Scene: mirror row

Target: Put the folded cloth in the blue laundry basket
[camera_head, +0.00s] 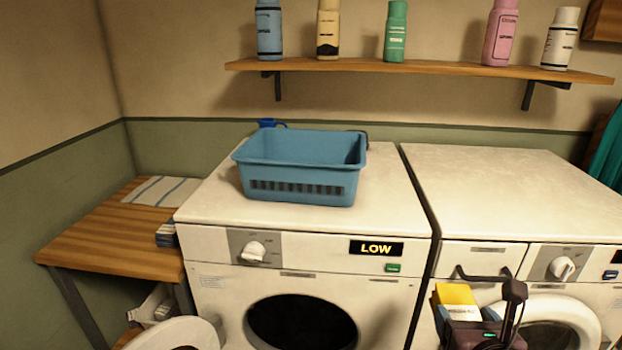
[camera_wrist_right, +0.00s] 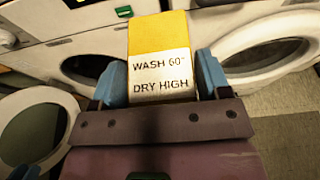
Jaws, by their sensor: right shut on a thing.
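My right gripper (camera_head: 466,312) is in front of the right-hand machine, low at the lower right of the head view. It is shut on a yellow piece with a white label (camera_head: 455,294). In the right wrist view the yellow piece (camera_wrist_right: 158,35) sits between the two blue fingers, its label reading "WASH 60° DRY HIGH". I cannot tell whether it is cloth or card. A pale cloth with blue stripes (camera_head: 160,190) lies on the wooden table. The blue laundry basket (camera_head: 300,190) stands upright on the left machine; its inside floor is hidden. My left gripper is out of view.
The left machine (camera_head: 215,205) has a "LOW" display (camera_head: 376,248). The right machine's top (camera_head: 510,190) is clear. A shelf (camera_head: 430,68) with several bottles hangs above. A layered stack (camera_head: 166,235) sits at the wooden table's (camera_head: 95,240) right edge. A round white door (camera_head: 175,333) shows below.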

